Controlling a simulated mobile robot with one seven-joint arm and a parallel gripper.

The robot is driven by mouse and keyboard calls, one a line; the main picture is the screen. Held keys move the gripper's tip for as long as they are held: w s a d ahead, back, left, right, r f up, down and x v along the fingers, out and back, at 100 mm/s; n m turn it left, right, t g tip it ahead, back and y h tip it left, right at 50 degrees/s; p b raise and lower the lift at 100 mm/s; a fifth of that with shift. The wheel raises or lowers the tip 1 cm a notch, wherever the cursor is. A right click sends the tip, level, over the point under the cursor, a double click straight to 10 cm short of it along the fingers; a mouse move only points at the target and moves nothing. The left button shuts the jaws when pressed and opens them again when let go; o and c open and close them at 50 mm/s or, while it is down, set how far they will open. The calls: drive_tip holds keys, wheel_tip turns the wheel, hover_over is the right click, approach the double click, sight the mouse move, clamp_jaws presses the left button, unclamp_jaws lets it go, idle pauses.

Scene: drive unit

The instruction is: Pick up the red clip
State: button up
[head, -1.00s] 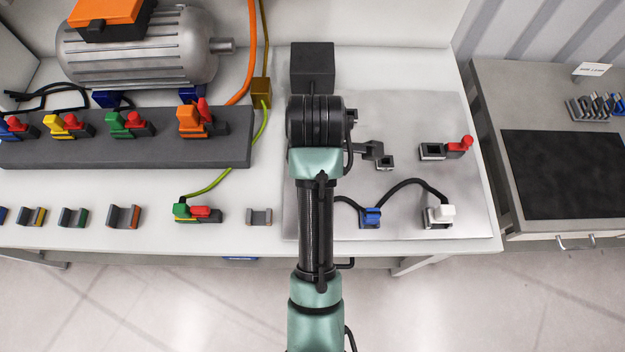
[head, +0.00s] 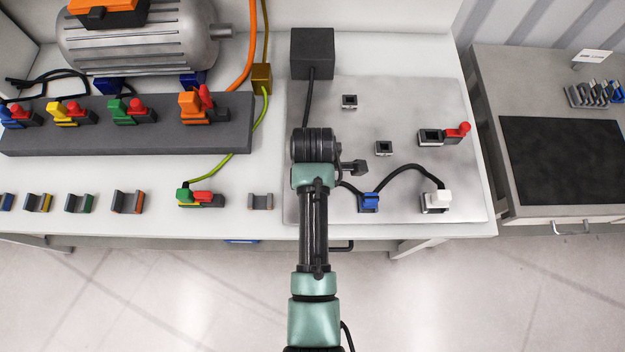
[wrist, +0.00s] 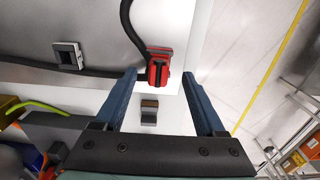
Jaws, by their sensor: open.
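The red clip (wrist: 160,70) shows in the wrist view near the edge of the metal plate, with a black cable running to it. In the head view my arm hides it. My gripper (wrist: 160,76) is open, with its two blue fingers reaching toward the clip. The clip appears between the fingertips in the picture, and nothing is gripped. I cannot tell how far the fingertips are above it. In the head view my arm's dark wrist (head: 315,146) is over the left part of the plate, and the fingers are hidden.
A grey holder (head: 260,201) lies just left of the plate (head: 460,100); it also shows in the wrist view (wrist: 149,112). A blue clip (head: 369,202) and a white clip (head: 439,197) sit on the plate, joined by black cable. A black box (head: 312,54) stands behind.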

drive_tip(key=shift+w+a+f, duration=0.1)
drive_tip(key=shift+f, duration=1.5)
clamp_jaws()
